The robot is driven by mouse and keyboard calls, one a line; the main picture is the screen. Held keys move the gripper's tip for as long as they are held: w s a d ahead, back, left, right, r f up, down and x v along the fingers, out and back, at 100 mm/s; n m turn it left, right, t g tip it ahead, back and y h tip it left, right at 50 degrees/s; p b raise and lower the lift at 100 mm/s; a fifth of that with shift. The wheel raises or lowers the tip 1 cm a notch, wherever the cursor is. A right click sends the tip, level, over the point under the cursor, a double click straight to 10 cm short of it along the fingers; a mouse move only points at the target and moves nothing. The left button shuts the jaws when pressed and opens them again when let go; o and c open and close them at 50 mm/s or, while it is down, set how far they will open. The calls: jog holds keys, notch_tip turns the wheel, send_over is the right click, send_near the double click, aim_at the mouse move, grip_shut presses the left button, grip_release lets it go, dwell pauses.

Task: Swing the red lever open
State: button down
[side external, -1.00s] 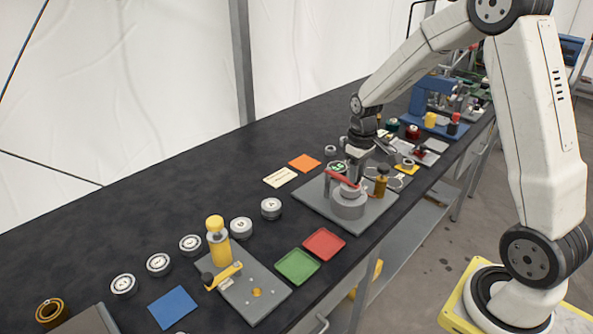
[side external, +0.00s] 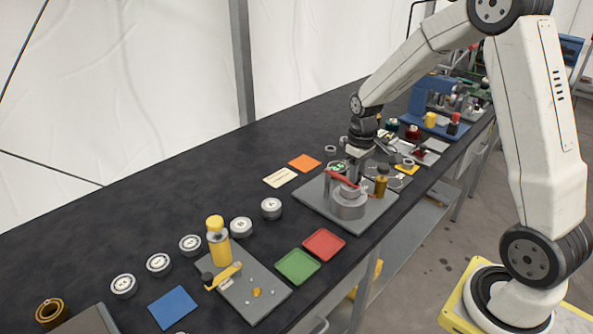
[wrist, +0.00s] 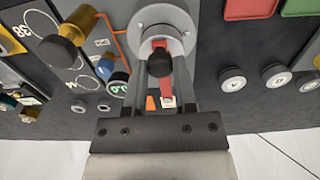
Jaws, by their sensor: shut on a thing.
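The red lever (side external: 342,180) lies across the top of a round grey housing (side external: 348,206) on a grey base plate (side external: 375,215). In the wrist view the red lever (wrist: 166,88) runs between my fingers, with a dark round knob (wrist: 159,62) at their tips. My gripper (side external: 351,182) reaches down onto the lever from above. In the wrist view my gripper (wrist: 160,68) is shut on the lever at its knob. The fingers partly hide the lever, so the exact contact is hard to see.
A brass post (side external: 381,183) with a dark cap stands close to the right of the housing. A red tray (side external: 324,244) and a green tray (side external: 297,267) lie in front. Several numbered or lettered grey discs stand to the left.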

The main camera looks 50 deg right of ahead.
jog(key=shift+a+r, duration=0.1)
jog(key=shift+a, duration=0.05)
jog(key=shift+w+a+m, duration=0.15)
jog(key=shift+a+m, duration=0.6)
jog(key=shift+m, duration=0.35)
jog(key=shift+w+a+m, duration=0.25)
jog(key=shift+a+m, duration=0.65)
jog(key=shift+m, duration=0.3)
jog(key=w+a+m, duration=0.5)
jog(key=w+m, duration=0.3)
jog(key=m, duration=0.5)
jog(key=shift+w+a+m, duration=0.15)
jog(key=shift+m, duration=0.15)
jog(key=shift+c, duration=2)
grip_release()
